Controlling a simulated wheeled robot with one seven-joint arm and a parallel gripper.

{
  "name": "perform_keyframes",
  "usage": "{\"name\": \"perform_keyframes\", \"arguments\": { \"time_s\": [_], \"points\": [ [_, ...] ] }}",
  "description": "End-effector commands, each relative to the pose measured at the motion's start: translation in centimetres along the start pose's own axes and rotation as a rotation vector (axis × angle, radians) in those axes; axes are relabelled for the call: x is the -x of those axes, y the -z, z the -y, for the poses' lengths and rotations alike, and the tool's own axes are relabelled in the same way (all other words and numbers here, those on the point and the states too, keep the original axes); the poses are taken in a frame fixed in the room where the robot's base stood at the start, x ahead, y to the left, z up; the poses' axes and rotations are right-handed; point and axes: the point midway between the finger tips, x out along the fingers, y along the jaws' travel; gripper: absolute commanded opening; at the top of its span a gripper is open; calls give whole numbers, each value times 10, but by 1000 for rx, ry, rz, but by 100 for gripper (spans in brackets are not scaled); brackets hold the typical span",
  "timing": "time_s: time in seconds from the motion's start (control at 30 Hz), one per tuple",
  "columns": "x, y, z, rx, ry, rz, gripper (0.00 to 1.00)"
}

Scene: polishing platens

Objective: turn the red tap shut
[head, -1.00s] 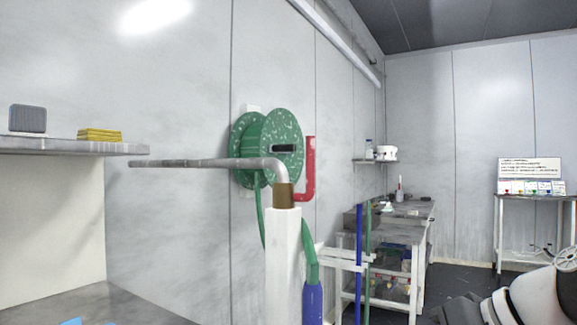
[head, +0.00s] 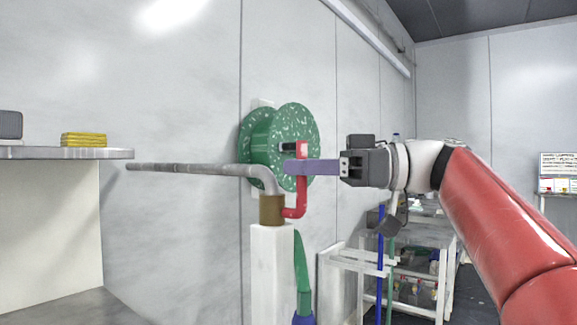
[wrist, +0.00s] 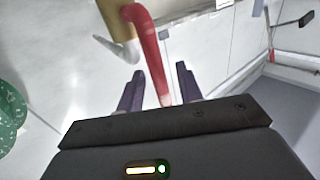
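The red tap lever (head: 302,186) stands upright beside the brass fitting (head: 271,210) of a grey pipe (head: 205,168), in front of a green hose reel. My gripper (head: 290,167) reaches in from the right, and its purple finger crosses in front of the lever's upper part. In the wrist view the red lever (wrist: 150,47) runs down between the two fingers of my gripper (wrist: 160,70). A gap shows on each side, so the gripper is open around the lever, not shut on it.
The green hose reel (head: 262,140) is on the wall close behind the tap. A white post (head: 270,275) stands under the fitting. A shelf (head: 65,153) with a yellow stack (head: 84,139) is at the left. A cluttered bench (head: 425,238) stands at the back right.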

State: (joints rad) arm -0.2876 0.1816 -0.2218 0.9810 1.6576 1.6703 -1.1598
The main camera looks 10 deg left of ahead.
Motion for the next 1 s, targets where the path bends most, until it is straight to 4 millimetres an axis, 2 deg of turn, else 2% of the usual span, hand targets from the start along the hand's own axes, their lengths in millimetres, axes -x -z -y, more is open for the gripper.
{"name": "perform_keyframes", "arguments": {
  "time_s": [0.1,0.2,0.5,0.77,1.0],
  "points": [
    [-15,1,1,0,2,0,36],
    [-22,0,0,0,-1,0,36],
    [-24,0,0,-1,-2,0,36],
    [-24,0,0,-1,-2,0,2],
    [-24,0,0,-1,-2,0,0]
  ]
}}
